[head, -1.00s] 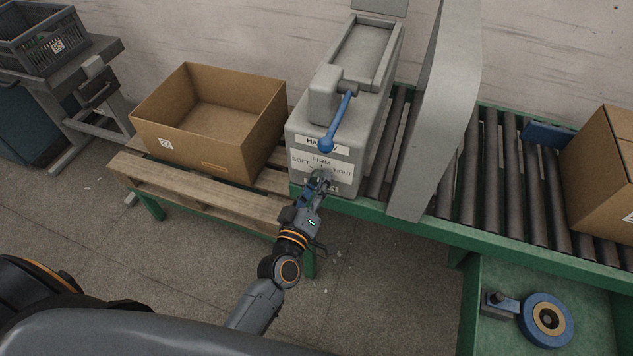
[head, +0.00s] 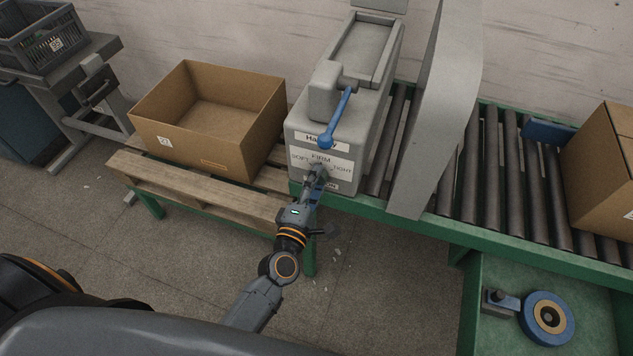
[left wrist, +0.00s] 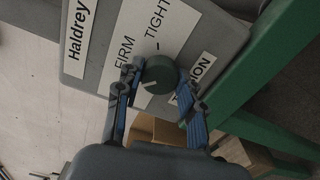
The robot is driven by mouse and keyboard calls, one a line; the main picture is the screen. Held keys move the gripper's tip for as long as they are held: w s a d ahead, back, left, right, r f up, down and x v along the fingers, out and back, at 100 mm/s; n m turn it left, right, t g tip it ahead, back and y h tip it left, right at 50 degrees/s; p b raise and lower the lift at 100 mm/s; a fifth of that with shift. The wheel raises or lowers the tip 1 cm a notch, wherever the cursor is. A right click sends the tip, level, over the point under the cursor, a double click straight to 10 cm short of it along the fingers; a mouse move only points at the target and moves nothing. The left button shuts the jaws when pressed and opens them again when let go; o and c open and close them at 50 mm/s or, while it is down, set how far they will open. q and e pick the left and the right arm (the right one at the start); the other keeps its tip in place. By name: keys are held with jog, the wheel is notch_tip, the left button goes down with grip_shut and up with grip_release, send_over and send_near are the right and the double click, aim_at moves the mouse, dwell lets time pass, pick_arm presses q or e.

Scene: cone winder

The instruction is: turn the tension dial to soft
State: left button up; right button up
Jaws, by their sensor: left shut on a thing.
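The tension dial (left wrist: 162,72) is a round dark green knob on the grey machine's label plate. A pale mark on it points to the lower left in the left wrist view, away from the TIGHT word. FIRM and TIGHT are readable there; SOFT is hidden, though it shows left of FIRM in the head view. My left gripper (left wrist: 158,88) is shut on the dial, one finger on each side; it also shows at the machine's front in the head view (head: 317,172), covering the dial. My right gripper is not in view.
A blue-ended lever (head: 338,117) hangs above the dial on the grey machine (head: 300,116). An open cardboard box (head: 205,140) stands left on a wooden pallet (head: 200,191). A grey upright panel (head: 435,130) and roller conveyor (head: 500,180) lie right.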

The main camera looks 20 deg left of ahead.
pick_arm(q)
jog(key=shift+n, duration=1.6)
jog(key=shift+b, duration=0.3)
jog(key=o, duration=1.2)
jog(key=shift+c, duration=0.2)
jog(key=s, duration=1.2)
jog(key=shift+a, duration=0.25)
jog(key=shift+f, duration=0.1)
